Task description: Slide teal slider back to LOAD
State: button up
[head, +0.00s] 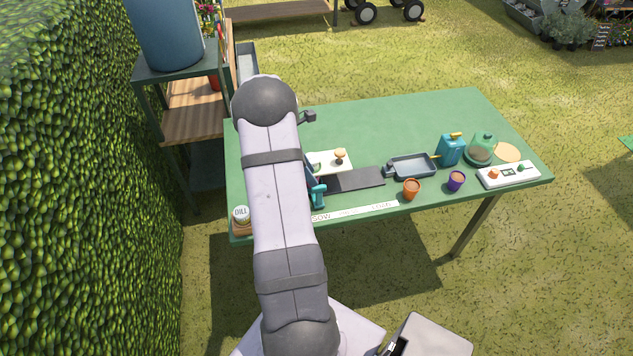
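The teal slider (318,193) stands at the left end of a dark flat track (357,180) on the green table, close to the word SOW. My arm covers what lies left of the slider. A white label strip (355,211) runs along the front of the track. It reads SOW at its left end; fainter lettering at its right end looks like LOAD.
Behind the track lies a white board (332,161) with small items. To the right stand a grey tray (412,166), an orange pot (411,189), a purple pot (456,181), a blue can (451,150) and a white panel (508,174). A DILL tin (240,213) stands at the left. The back of the table (400,118) is clear.

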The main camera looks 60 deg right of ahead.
jog(key=shift+p+x, duration=0.95)
jog(key=shift+x, duration=2.05)
grip_shut()
